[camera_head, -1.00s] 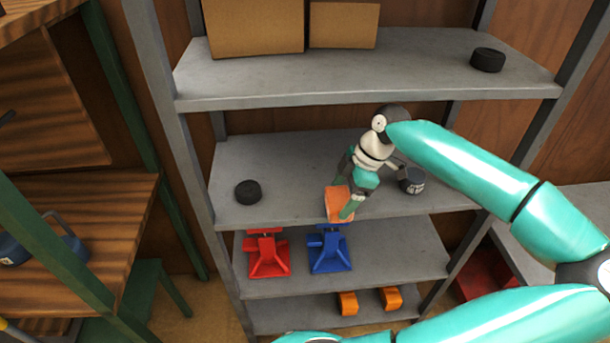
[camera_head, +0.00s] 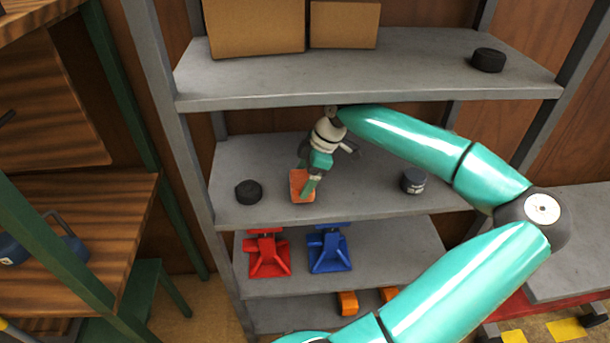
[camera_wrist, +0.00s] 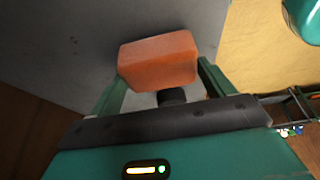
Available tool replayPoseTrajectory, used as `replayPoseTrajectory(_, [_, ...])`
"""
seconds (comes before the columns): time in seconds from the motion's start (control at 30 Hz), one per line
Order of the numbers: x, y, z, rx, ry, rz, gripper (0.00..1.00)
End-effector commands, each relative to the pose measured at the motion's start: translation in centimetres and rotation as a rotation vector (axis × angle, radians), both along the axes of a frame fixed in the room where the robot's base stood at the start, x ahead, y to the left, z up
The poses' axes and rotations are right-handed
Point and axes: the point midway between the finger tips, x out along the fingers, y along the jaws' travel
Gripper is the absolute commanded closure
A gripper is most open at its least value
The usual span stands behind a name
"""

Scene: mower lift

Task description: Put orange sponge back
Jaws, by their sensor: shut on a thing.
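The orange sponge (camera_head: 298,182) is a small block between the fingers of my gripper (camera_head: 307,189), over the left-middle part of the second shelf (camera_head: 345,203). In the wrist view the sponge (camera_wrist: 160,60) sits between the two green fingers of my gripper (camera_wrist: 160,88), which are shut on it. I cannot tell whether the underside of the sponge touches the shelf.
A black puck (camera_head: 248,191) lies on the same shelf to the left, and a dark can (camera_head: 413,181) stands to the right. Red (camera_head: 267,257) and blue (camera_head: 329,252) jack stands are below. The upper shelf (camera_head: 370,78) hangs above my gripper.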

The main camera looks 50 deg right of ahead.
Motion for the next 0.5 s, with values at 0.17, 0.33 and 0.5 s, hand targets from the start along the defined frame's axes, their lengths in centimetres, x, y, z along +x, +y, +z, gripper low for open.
replayPoseTrajectory(0.17, [-0.01, 0.02, -0.09, -0.001, 0.001, 0.001, 0.4])
replayPoseTrajectory(0.33, [-0.03, 0.04, -0.57, -0.001, 0.002, 0.002, 0.4])
replayPoseTrajectory(0.5, [-0.03, 0.03, -0.55, -0.001, 0.001, 0.002, 0.0])
